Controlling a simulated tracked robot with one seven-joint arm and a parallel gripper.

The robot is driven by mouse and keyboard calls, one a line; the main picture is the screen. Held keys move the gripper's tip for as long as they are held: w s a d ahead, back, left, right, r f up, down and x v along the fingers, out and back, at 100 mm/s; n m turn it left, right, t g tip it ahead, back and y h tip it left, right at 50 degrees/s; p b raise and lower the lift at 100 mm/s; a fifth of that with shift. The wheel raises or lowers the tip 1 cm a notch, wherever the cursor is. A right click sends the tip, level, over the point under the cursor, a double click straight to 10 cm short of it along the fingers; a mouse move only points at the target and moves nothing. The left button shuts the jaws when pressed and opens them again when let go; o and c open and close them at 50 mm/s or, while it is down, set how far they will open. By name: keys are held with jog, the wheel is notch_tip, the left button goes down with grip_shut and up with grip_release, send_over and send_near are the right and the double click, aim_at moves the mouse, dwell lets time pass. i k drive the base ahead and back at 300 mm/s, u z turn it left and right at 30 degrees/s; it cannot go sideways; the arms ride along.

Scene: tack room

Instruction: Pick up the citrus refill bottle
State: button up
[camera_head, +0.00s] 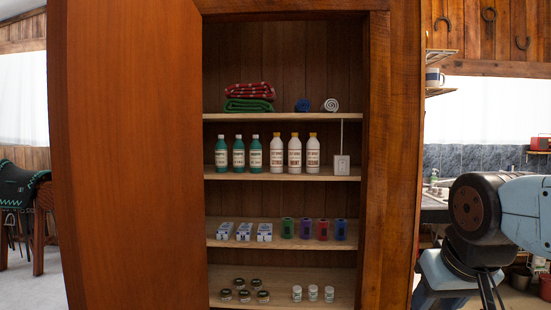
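Several bottles stand upright in a row on the second shelf from the top of an open wooden cabinet. Three are white with tan caps: a left one (276,156), a middle one (295,156) and a right one (313,156). Large words show on their labels; the left one seems to begin like "citrus", but the print is too small to be sure. My arm shows at the right edge, outside the cabinet and apart from the bottles. I cannot make out my gripper in this view.
The cabinet door (130,160) stands open on the left. Folded cloths (249,104) lie on the shelf above. A white switch box (341,165) is right of the bottles. Small boxes (244,231), coloured holders (305,229) and jars (241,295) fill the lower shelves.

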aim_at(277, 143)
jog(key=u, duration=0.35)
jog(key=i, duration=1.8)
jog(key=z, duration=0.7)
jog(key=k, duration=0.85)
jog(key=z, duration=0.2)
jog(key=i, duration=0.95)
jog(key=u, duration=0.05)
